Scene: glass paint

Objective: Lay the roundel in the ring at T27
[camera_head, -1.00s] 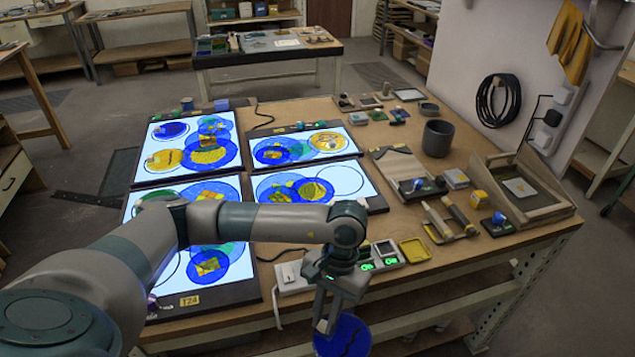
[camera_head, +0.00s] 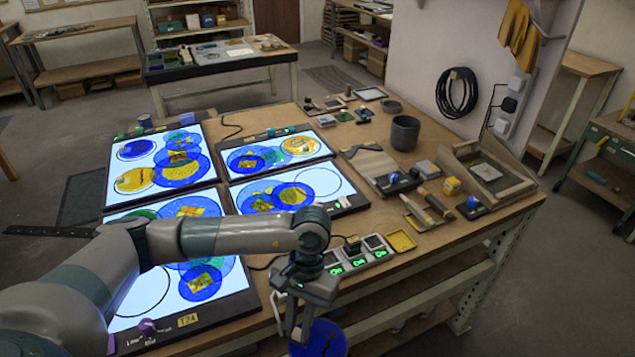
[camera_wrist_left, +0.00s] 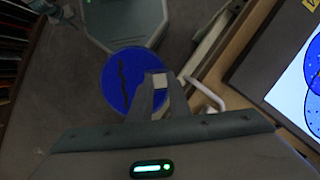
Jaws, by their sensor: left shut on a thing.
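My left gripper (camera_head: 299,334) is shut on a blue roundel (camera_head: 325,341) with a dark wavy line. It hangs off the table's near edge, low in the head view. In the left wrist view the roundel (camera_wrist_left: 122,82) sits at the fingertips (camera_wrist_left: 157,82), over the dark floor. Empty outlined rings show on the right near light panel (camera_head: 342,199) and the left near panel (camera_head: 234,309), the latter partly behind my arm. The left near panel has a yellow tag (camera_head: 187,320) that reads T24. I cannot read a T27 tag. My right gripper is out of view.
Two farther light panels (camera_head: 112,203) hold several blue and yellow roundels. A green-lit charger strip (camera_head: 350,266) and yellow tray (camera_head: 402,241) lie by the front edge. A grey cup (camera_head: 404,133) and wooden tray (camera_head: 522,187) stand right.

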